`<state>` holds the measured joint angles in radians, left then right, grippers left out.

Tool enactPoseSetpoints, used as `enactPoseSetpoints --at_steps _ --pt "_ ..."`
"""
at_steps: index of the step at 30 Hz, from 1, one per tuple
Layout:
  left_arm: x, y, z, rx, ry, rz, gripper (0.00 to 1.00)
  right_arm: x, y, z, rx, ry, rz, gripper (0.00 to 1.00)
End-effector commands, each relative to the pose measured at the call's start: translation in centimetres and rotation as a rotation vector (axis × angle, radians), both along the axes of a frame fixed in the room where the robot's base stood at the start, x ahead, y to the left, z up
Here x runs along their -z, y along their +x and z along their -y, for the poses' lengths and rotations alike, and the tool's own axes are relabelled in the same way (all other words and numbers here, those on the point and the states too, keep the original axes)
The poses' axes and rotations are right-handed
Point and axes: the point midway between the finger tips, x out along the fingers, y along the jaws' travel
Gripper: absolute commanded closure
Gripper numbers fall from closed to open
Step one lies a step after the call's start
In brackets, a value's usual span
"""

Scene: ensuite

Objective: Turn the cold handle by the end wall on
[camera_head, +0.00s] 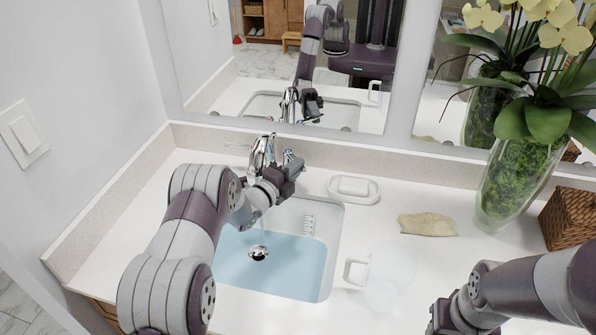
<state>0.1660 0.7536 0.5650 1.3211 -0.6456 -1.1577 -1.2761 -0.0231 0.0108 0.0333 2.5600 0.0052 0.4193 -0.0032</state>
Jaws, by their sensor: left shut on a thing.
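The chrome faucet (262,152) stands behind the sink (336,240) near the left end wall. A small handle with a blue mark (288,155) shows to the right of the spout. My left gripper (292,170) is at this handle and shut on it; its fingers and wrist hide most of the contact. A thin pale stream appears below the spout.
A white soap dish (353,189), a beige cloth (428,223) and a clear mug with a white handle (356,271) are on the counter. A vase of orchids (515,185) and a wicker box (570,215) stand right. Mirrors line the back.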

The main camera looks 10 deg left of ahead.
Motion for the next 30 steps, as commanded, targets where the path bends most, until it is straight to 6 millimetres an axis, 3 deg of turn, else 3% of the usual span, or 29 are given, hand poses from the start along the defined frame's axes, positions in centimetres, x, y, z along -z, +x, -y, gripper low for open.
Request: enactPoseSetpoints --at_steps 16,17,18,19,30 --pt "-0.05 -0.08 -0.02 0.026 0.001 0.000 1.00 0.27 0.00 0.00 0.000 0.000 0.000 0.57" --pt "-0.05 -0.08 -0.02 0.026 0.001 0.000 0.81 0.27 0.00 0.00 0.000 0.000 0.000 0.57" --pt "-0.05 -0.07 -0.03 0.026 0.001 0.000 0.68 0.27 0.00 0.00 0.000 0.000 0.000 0.57" --pt "-0.04 -0.07 -0.03 0.026 0.001 0.000 0.65 0.27 0.00 0.00 0.000 0.000 0.000 0.57" --pt "0.00 -0.73 -0.49 0.023 0.002 0.001 0.65 0.47 0.01 0.00 0.000 0.000 0.000 0.57"
